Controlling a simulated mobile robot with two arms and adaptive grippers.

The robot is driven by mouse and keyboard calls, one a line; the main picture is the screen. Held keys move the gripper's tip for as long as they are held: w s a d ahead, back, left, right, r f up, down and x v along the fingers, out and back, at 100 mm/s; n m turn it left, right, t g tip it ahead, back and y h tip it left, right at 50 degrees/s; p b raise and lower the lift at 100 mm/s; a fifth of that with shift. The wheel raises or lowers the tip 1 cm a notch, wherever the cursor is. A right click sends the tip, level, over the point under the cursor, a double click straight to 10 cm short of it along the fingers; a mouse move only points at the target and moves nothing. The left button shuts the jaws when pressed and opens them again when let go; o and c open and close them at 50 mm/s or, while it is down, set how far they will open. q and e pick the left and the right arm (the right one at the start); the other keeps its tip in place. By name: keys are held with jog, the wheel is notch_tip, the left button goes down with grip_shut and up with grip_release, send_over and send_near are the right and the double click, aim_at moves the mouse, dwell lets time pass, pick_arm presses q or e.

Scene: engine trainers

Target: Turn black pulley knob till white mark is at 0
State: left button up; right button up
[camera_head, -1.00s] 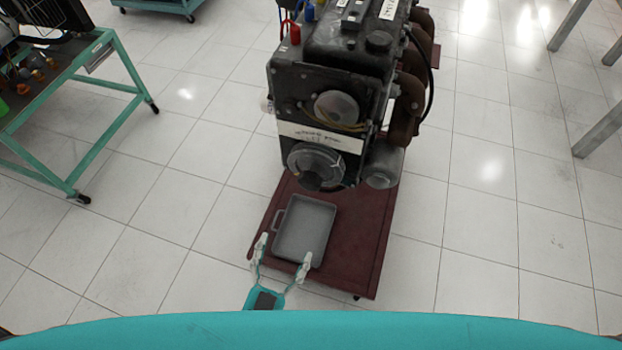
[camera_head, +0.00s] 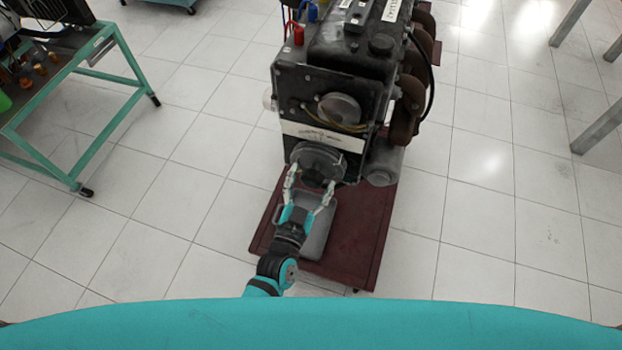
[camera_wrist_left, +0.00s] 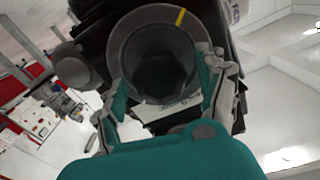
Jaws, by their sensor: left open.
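The round pulley (camera_head: 318,157) sits low on the front of the engine, with a dark knob (camera_head: 312,180) projecting from it. In the left wrist view the dark knob (camera_wrist_left: 160,72) sits inside a grey ring, and a yellow mark (camera_wrist_left: 180,17) shows on the ring's upper right. I see no white mark or 0. My left gripper (camera_head: 315,173) is open at the pulley, one finger on each side of the knob. In the wrist view its fingers (camera_wrist_left: 163,78) flank the knob; I cannot tell if they touch it. My right gripper is not in view.
The engine (camera_head: 335,85) stands on a dark red base (camera_head: 355,240). A grey tray (camera_head: 318,235) lies on the base under my left arm. A teal-framed cart (camera_head: 110,95) stands at the left.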

pick_arm(q)
jog(key=c, duration=1.2)
jog(key=shift+n, duration=0.4)
jog(key=n, duration=0.3)
jog(key=shift+n, duration=0.4)
jog(key=n, duration=0.5)
jog(key=shift+w, duration=0.1)
jog(key=shift+n, duration=0.3)
